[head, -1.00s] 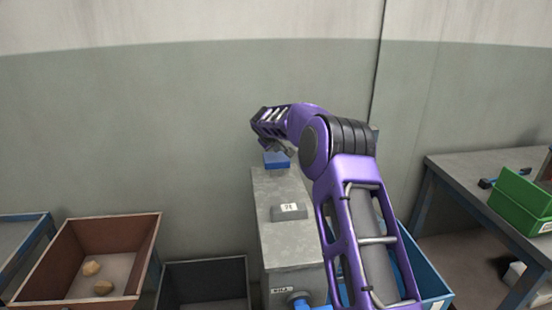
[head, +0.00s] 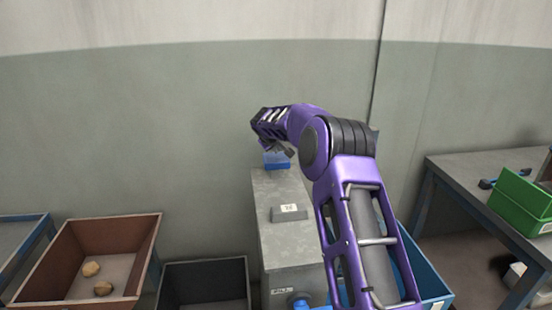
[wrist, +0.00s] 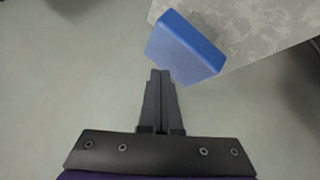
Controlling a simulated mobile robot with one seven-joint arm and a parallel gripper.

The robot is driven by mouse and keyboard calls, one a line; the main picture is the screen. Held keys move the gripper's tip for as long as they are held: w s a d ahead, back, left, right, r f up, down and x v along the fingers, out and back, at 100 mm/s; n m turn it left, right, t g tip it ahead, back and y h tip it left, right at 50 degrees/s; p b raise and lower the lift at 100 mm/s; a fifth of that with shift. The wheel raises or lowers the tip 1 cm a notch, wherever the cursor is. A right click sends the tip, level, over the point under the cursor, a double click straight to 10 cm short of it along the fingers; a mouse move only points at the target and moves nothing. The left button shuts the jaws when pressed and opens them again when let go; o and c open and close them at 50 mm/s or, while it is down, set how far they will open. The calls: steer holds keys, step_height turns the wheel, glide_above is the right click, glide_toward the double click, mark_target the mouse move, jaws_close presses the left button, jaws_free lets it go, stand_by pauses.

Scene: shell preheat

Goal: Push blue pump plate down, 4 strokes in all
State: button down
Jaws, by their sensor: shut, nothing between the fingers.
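The blue pump plate (head: 277,163) sits at the far end of the grey cabinet top, partly hidden behind my gripper in the head view. It also shows in the wrist view (wrist: 186,48) as a blue block at the edge of the grey top. My gripper (wrist: 160,74) is shut and empty, its fingertips at or just over the near side of the plate. In the head view my gripper (head: 286,151) hangs right by the plate's top. I cannot tell whether the fingertips touch the plate.
The grey cabinet (head: 265,215) carries a small display box (head: 288,213) and a blue fitting (head: 299,300) at its front. A brown bin (head: 120,265) with two lumps and a dark bin (head: 204,285) stand left. A table (head: 480,165) with a green bin (head: 520,200) stands right.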

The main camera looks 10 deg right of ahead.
mark_target(277, 159)
stand_by(0.6)
steer(key=shift+f+b, duration=0.45)
steer(key=shift+s+f+b, duration=0.1)
steer(key=shift+f+b, duration=1.3)
steer(key=shift+f, duration=0.45)
stand_by(1.3)
steer(key=shift+r, duration=0.1)
steer(key=shift+r+p, duration=1.45)
steer(key=shift+r, duration=0.65)
steer(key=shift+r, duration=0.1)
steer(key=shift+r+p, duration=1.75)
steer(key=shift+r, duration=0.65)
